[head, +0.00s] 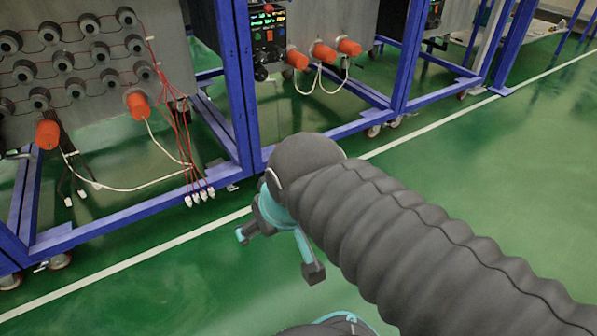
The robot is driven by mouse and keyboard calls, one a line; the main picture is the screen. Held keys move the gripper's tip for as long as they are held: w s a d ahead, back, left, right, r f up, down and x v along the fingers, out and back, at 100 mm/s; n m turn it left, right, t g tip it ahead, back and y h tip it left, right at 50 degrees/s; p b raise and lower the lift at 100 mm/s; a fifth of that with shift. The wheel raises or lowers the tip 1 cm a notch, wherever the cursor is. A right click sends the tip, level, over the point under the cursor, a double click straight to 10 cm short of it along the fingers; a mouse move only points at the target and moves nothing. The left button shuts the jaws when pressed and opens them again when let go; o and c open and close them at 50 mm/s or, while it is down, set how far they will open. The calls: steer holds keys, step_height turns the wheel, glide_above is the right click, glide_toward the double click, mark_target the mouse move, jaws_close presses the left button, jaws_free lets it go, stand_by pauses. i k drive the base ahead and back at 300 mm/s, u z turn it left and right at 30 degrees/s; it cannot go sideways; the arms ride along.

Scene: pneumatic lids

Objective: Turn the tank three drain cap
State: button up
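Several orange caps stick out from grey tank panels on blue frames. On the left panel there is one orange cap at its lower left (47,134) and another orange cap at its lower right (137,106). Three more, a left orange cap (297,60), a middle orange cap (323,52) and a right orange cap (349,47), line the middle panel's lower edge. No readable label tells which is the tank three drain cap. My gripper (278,254) points down over the floor, its fingers spread and apparently empty. It is apart from every cap, in front of the frames.
Blue frame posts (240,90) and lower rails stand on casters. White cables and red wires (185,130) with white connectors hang near the left caps. A control box (267,35) sits by the middle panel. The green floor (480,180) is clear at right.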

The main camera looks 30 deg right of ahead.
mark_target(259, 72)
steer(key=z, duration=0.6)
steer(key=i, duration=0.75)
steer(key=u, duration=0.05)
